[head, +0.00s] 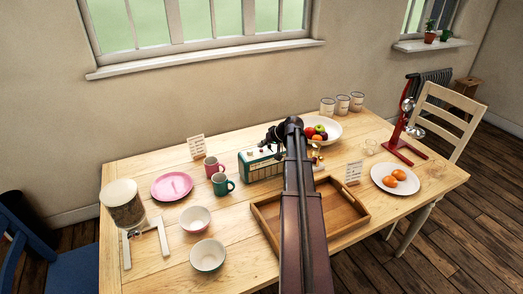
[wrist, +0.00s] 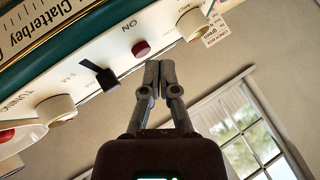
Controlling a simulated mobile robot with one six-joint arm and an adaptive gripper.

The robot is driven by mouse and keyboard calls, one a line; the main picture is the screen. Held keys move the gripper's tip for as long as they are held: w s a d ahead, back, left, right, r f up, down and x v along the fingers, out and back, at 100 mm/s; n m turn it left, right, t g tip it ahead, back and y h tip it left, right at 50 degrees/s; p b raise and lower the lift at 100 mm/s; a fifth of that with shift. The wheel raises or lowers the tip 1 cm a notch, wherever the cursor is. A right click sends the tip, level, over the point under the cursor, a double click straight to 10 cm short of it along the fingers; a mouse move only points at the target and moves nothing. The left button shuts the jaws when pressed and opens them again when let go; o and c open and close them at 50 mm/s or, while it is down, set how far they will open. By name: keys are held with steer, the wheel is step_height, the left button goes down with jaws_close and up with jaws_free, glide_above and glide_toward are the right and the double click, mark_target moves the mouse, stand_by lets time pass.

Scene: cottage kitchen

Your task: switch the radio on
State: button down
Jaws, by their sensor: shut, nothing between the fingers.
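The radio (head: 258,164) is a green and cream box near the middle of the table, partly hidden by my arm. A small red button (wrist: 141,47) sits beside the word "ON". A black slider or lever (wrist: 103,76) and round cream knobs are on the same panel. My gripper (wrist: 157,66) is shut and empty, its fingertips close to the red button; I cannot tell whether they touch the panel. In the head view my gripper (head: 271,137) is above the radio.
Two mugs (head: 222,184) stand just left of the radio. A fruit bowl (head: 322,131) is behind my arm on the right. A wooden tray (head: 347,228) lies in front, with a small card (head: 353,172) behind it. Bowls and a pink plate (head: 171,186) are at left.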

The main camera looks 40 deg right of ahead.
mark_target(262, 150)
steer(key=shift+f, duration=0.3)
steer(key=shift+f+b, duration=0.2)
steer(key=shift+b, duration=0.25)
stand_by(0.4)
steer(key=shift+r+p, duration=0.5)
steer(key=shift+r, duration=0.1)
stand_by(0.4)
step_height(262, 150, up, 6)
steer(key=p, duration=0.6)
stand_by(1.2)
